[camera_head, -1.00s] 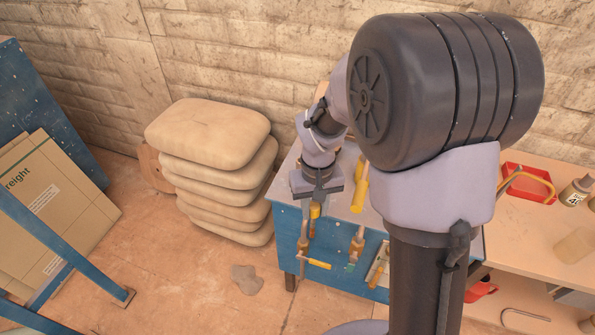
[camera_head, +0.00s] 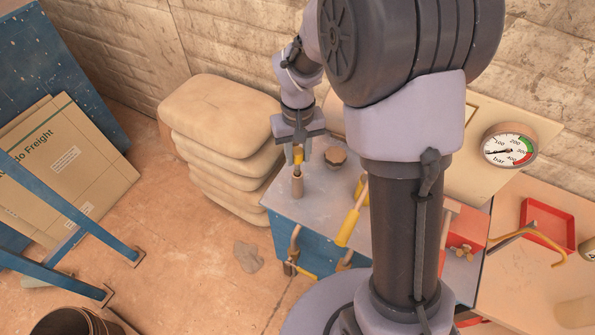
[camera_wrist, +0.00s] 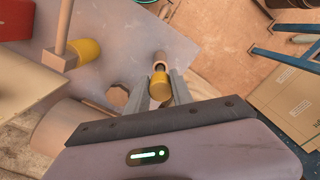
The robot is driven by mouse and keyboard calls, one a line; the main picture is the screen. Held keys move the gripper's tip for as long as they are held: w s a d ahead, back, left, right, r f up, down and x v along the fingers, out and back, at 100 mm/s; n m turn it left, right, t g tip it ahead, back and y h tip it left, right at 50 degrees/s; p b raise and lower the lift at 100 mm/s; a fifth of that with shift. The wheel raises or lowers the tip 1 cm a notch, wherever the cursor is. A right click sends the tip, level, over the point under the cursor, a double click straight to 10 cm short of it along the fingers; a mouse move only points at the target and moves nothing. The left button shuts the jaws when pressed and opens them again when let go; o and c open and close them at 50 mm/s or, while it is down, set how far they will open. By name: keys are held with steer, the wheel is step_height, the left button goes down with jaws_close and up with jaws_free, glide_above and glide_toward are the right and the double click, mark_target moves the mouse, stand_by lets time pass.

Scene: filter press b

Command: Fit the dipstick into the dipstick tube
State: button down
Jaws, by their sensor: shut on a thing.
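My gripper (camera_head: 298,147) is over the left part of the grey bench top, pointing down, shut on the yellow grip of the dipstick (camera_head: 298,156). In the wrist view the dipstick's yellow grip (camera_wrist: 160,87) sits between my fingers (camera_wrist: 162,92). The copper-coloured dipstick tube (camera_head: 297,186) stands upright directly below it and also shows just past the grip in the wrist view (camera_wrist: 159,59). A short dark part shows between grip and tube. The thin stem is mostly hidden, and I cannot tell how far it reaches into the tube.
A brown knob-like cap (camera_head: 335,157) and a yellow-handled lever (camera_head: 349,226) are right of the tube. A pressure gauge (camera_head: 509,147) and red tray (camera_head: 548,224) are farther right. Stacked sacks (camera_head: 219,115) stand close on the left.

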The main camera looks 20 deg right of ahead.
mark_target(298, 167)
step_height(298, 167, down, 5)
steer(key=shift+f+b, duration=0.1)
steer(key=shift+b, duration=0.5)
steer(key=shift+f, duration=0.2)
steer(key=c, duration=1.1)
jaws_free()
steer(key=shift+r, duration=0.1)
steer(key=shift+r, duration=0.1)
